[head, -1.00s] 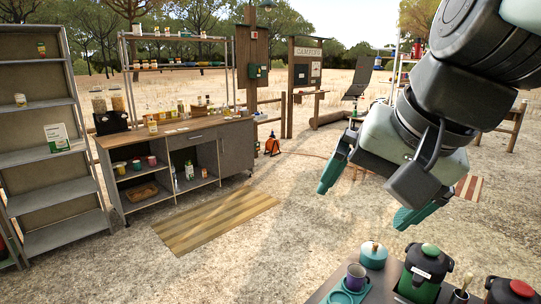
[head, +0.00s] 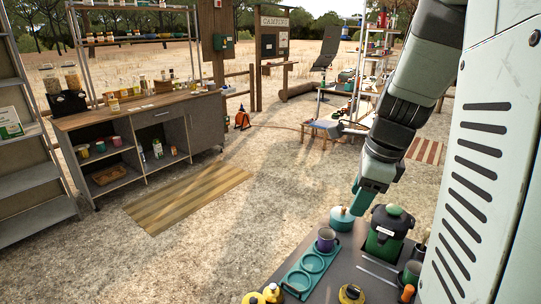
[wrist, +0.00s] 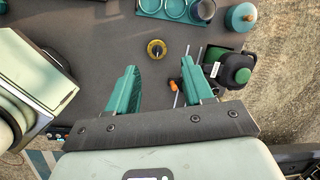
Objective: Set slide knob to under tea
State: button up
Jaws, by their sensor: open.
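My gripper (head: 367,198) hangs over the dark table, beside the teal pot and the dispenser in the head view. In the wrist view my gripper (wrist: 160,65) has its two teal fingers wide apart with nothing between them. A black and green dispenser (head: 387,236) with a white label stands on the table. It also shows in the wrist view (wrist: 232,68), just right of the right finger. I cannot read its label. I cannot make out a slide knob or a tea mark in either view.
On the table are a teal lidded pot (head: 341,220), a purple mug (head: 326,241), a teal ringed tray (head: 296,281) and a yellow and black round item (head: 351,293). Bare tabletop (wrist: 100,40) shows between.

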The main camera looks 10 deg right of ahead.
jog(key=d+f+m+g, duration=0.1)
jog(key=d+f+m, duration=1.1)
jog(key=m+g, duration=0.1)
jog(key=m, duration=0.7)
send_near(411, 287)
jog(key=shift+h, duration=0.3)
jog(key=f, duration=0.6)
jog(key=a+f, duration=0.1)
jog(key=f, duration=0.3)
jog(key=shift+w+f, duration=0.1)
jog(key=shift+f, duration=0.05)
grip_shut()
